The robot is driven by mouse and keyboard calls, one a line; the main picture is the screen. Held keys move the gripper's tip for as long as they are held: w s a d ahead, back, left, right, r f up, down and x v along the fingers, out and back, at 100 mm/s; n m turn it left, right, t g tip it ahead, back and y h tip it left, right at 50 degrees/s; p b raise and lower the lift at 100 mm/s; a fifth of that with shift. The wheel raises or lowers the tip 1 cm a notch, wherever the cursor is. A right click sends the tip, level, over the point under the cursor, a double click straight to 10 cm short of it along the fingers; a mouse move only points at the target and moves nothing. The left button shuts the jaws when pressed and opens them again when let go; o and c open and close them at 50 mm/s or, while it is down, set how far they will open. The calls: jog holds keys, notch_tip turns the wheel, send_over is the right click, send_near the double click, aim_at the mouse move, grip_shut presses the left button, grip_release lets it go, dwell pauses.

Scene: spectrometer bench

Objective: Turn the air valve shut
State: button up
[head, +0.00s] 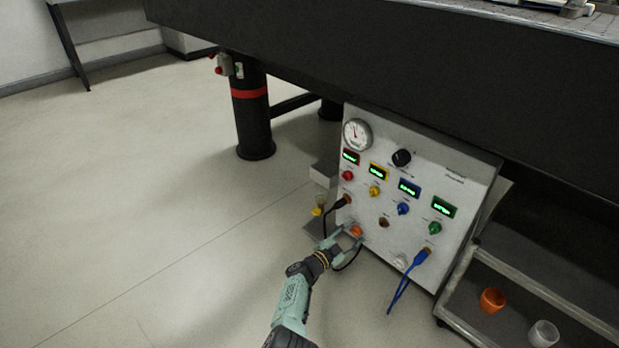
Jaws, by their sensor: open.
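A white control panel (460,185) stands under the dark bench, with a round gauge, lit displays and several coloured knobs. Its labels are too small to read, so I cannot tell for sure which control is the air valve. An orange knob (356,231) sits low on the panel's left side. My gripper (350,238) is open, with its fingers close around or just in front of this knob. I cannot tell whether they touch it. A black knob (402,158) sits higher up, near the gauge (357,134), apart from my gripper.
A black cable (338,204) plugs in just above my gripper and hangs beside it. A blue cable (409,278) hangs from the panel's lower right. A low cart (480,325) with an orange cup (492,300) and a pale cup (543,333) stands at right. The floor at left is clear.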

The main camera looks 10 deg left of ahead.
jog(key=m, duration=1.3)
jog(key=shift+m+b, duration=0.3)
jog(key=shift+b, duration=0.05)
jog(key=p+v, duration=0.6)
jog(key=v, duration=0.4)
jog(key=w+a+r+n+t+y+p, duration=0.1)
jog(key=w+a+r+t, duration=0.1)
jog(key=r, duration=0.6)
jog(key=w+a+r+n+t+y+p, duration=0.1)
jog(key=w+a+r+t, duration=0.1)
jog(key=a+r, duration=0.3)
jog(key=w+a+r+n+t+y+p, duration=0.1)
jog(key=w+a+r, duration=0.3)
jog(key=r, duration=0.8)
jog(key=shift+w+r+n+t, duration=0.25)
jog(key=shift+r+n+t, duration=0.15)
jog(key=shift+n+t, duration=0.2)
